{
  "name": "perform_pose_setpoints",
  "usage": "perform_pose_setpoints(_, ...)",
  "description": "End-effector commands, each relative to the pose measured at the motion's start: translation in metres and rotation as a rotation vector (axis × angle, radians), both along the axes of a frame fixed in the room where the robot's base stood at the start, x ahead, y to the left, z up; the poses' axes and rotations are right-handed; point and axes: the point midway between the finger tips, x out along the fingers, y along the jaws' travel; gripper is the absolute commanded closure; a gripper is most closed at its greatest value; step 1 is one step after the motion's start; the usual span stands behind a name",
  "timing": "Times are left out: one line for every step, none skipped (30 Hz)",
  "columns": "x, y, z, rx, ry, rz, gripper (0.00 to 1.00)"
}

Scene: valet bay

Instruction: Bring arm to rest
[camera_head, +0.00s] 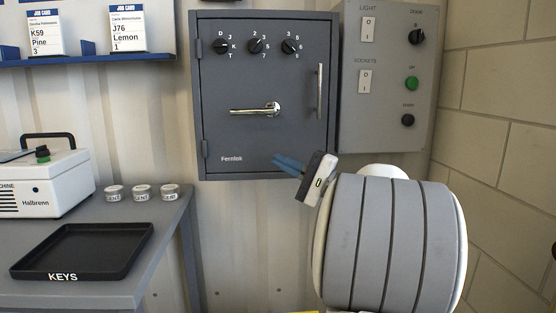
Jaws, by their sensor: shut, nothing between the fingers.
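My arm's large grey and white link fills the lower right of the head view. My gripper (289,164) shows beyond it as blue fingers on a white and dark body, in front of the lower right of the grey key safe (227,130). The fingers are shut and empty, pointing left. I cannot tell whether they touch the safe. Part of my arm is hidden behind the large link.
The safe has several dials, a lever handle and a closed door. A grey switch panel (387,132) is to its right. At left, a bench (165,217) bears a black KEYS tray (118,264), small round tins (141,193) and a white machine (50,188). Job cards (127,29) stand on a blue shelf (90,60).

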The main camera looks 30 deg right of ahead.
Motion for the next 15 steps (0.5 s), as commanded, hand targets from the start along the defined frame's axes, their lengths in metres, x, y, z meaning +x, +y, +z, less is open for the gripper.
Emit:
perform_pose_setpoints(0.000,0.000,0.000,0.000,0.000,0.000,1.00)
perform_pose_setpoints(0.000,0.000,0.000,0.000,0.000,0.000,1.00)
perform_pose_setpoints(0.000,0.000,0.000,0.000,0.000,0.000,1.00)
perform_pose_setpoints(0.000,0.000,0.000,0.000,0.000,0.000,1.00)
perform_pose_setpoints(0.000,0.000,0.000,0.000,0.000,0.000,1.00)
perform_pose_setpoints(0.000,0.000,0.000,0.000,0.000,0.000,1.00)
perform_pose_setpoints(0.000,0.000,0.000,0.000,0.000,0.000,1.00)
perform_pose_setpoints(0.000,0.000,0.000,0.000,0.000,0.000,1.00)
perform_pose_setpoints(0.000,0.000,0.000,0.000,0.000,0.000,1.00)
perform_pose_setpoints(0.000,0.000,0.000,0.000,0.000,0.000,1.00)
perform_pose_setpoints(0.001,0.001,0.000,-0.001,0.000,0.001,1.00)
perform_pose_setpoints(0.001,0.003,0.001,-0.004,0.007,0.005,1.00)
perform_pose_setpoints(0.002,0.007,0.002,-0.009,0.016,0.011,1.00)
perform_pose_setpoints(0.003,0.013,0.003,-0.016,0.031,0.021,1.00)
perform_pose_setpoints(0.005,0.024,0.004,-0.032,0.060,0.042,1.00)
